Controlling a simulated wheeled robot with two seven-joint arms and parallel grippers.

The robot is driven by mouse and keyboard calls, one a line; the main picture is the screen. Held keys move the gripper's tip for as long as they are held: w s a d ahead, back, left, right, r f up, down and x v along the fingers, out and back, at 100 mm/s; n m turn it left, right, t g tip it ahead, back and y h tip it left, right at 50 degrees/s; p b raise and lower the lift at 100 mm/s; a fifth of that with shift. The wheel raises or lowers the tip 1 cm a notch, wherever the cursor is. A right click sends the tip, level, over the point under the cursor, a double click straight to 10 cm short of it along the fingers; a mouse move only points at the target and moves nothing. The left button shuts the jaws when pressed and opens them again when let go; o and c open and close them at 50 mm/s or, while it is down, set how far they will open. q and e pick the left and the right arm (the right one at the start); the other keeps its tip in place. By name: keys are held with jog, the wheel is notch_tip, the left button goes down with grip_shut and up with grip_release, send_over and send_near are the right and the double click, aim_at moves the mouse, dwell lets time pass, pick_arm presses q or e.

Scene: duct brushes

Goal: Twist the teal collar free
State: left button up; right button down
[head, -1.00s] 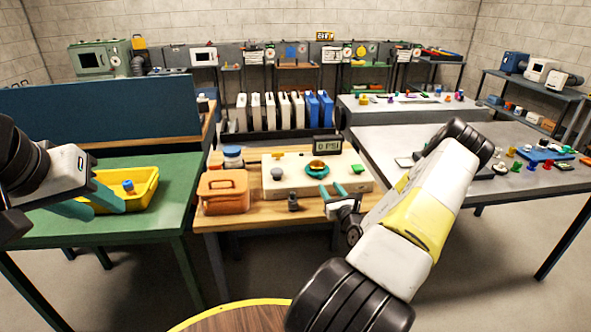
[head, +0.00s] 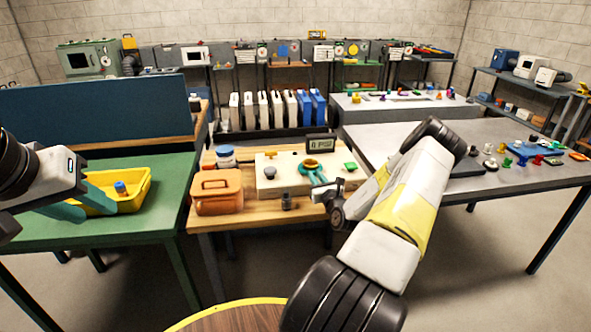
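The teal collar (head: 309,163) with a yellow-orange middle sits on top of the cream box (head: 268,187) on the wooden bench. My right gripper (head: 314,175) reaches in from the right. Its teal fingers are at the near side of the collar and overlap it in the head view. Finger and collar share a colour, so I cannot tell whether they touch or whether the fingers are closed on it. My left gripper (head: 88,203) is open and empty in front of the yellow tray (head: 135,199) on the green table.
An orange case (head: 217,193) and a blue-lidded jar (head: 226,157) stand left of the cream box. A gauge display (head: 320,143) stands behind it. The box also carries a grey knob (head: 269,172) and a green button (head: 350,166). A dark fitting (head: 287,201) stands in front.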

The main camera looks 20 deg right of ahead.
jog(key=shift+d, duration=0.15)
jog(key=d+n+y, duration=0.1)
jog(key=y, duration=0.1)
jog(key=d+n+y, duration=0.1)
jog(key=y, duration=0.1)
jog(key=n+y, duration=0.1)
jog(key=y, duration=0.1)
jog(key=shift+d+n+g, duration=0.3)
jog(key=shift+d+n, duration=0.1)
jog(key=n+y, duration=0.1)
jog(key=d+n+g+y, duration=0.1)
jog(key=y, duration=0.1)
jog(key=d+n+g+y, duration=0.1)
jog(key=y, duration=0.1)
jog(key=shift+w+d+n, duration=0.1)
jog(key=shift+w+n, duration=0.2)
jog(key=shift+w, duration=0.05)
jog(key=shift+w+d+n+g+y, duration=0.25)
jog(key=shift+d+n+g+y, duration=0.2)
jog(key=shift+n+g+y, duration=0.5)
jog(key=shift+y, duration=0.25)
jog(key=c, duration=1.3)
grip_release()
jog(key=shift+d, duration=0.1)
jog(key=v, duration=0.7)
jog(key=shift+s+d, duration=0.15)
jog(key=shift+s, duration=0.15)
